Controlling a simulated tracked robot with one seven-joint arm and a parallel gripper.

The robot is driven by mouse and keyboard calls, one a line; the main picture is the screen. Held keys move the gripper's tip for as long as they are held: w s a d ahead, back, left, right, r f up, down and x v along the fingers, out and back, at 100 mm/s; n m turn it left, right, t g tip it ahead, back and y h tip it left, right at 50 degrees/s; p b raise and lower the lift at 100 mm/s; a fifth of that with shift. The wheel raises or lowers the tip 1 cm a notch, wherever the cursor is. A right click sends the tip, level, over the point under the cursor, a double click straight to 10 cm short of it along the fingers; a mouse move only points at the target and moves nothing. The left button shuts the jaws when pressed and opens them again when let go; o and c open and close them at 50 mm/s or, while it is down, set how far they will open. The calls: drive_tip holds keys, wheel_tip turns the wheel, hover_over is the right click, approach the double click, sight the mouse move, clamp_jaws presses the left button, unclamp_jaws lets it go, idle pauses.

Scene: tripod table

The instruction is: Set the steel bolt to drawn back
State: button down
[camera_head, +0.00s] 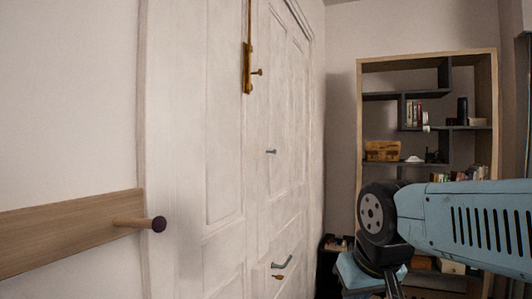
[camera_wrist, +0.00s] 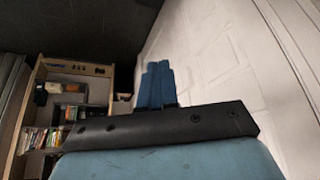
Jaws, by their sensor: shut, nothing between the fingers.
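A brass-coloured vertical bolt (camera_head: 247,68) with a small side knob is mounted high on the white panelled door (camera_head: 225,150) in the head view. Its rod runs up out of the picture. Lower on the door is a small grey metal knob or bolt (camera_head: 271,151). I cannot tell for sure which of these is the steel bolt, nor its setting. My gripper (camera_wrist: 157,72) shows in the wrist view with its blue fingers together and empty, apart from the white door at the right. In the head view my arm is at the right, away from the fittings; the fingertips are not clear there.
A grey lever handle (camera_head: 283,262) with a brass piece under it sits low on the door. A wooden rail (camera_head: 65,232) with a dark-tipped peg juts out at the left. A bookshelf (camera_head: 367,110) stands behind my arm. Room before the upper door looks free.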

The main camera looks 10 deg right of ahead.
drive_tip(key=shift+a, duration=0.25)
drive_tip(key=shift+w, duration=0.1)
drive_tip(key=w+d+r+n+t+h, duration=0.1)
drive_tip(key=w+d+r+n+t, duration=0.2)
drive_tip(key=w+r, duration=0.6)
drive_tip(key=w+d+r+n+t, duration=0.2)
drive_tip(key=w+r+t, duration=0.2)
drive_tip(key=w+r, duration=0.45)
drive_tip(key=w+d+r+n+t+h, duration=0.1)
drive_tip(key=w+d+r+n+t, duration=0.2)
drive_tip(key=w+r, duration=0.65)
drive_tip(key=w+a+r+n+t+y, duration=0.1)
drive_tip(key=w+r+n+t+y, duration=0.1)
drive_tip(key=w+n+y, duration=0.7)
drive_tip(key=w+a+f+n+g+y, duration=0.1)
drive_tip(key=w+f+n+g+y, duration=0.2)
drive_tip(key=w+n, duration=0.4)
drive_tip(key=shift+f+n+g+y, duration=0.2)
drive_tip(key=shift+n+g+y, duration=0.15)
drive_tip(key=shift+g, duration=0.45)
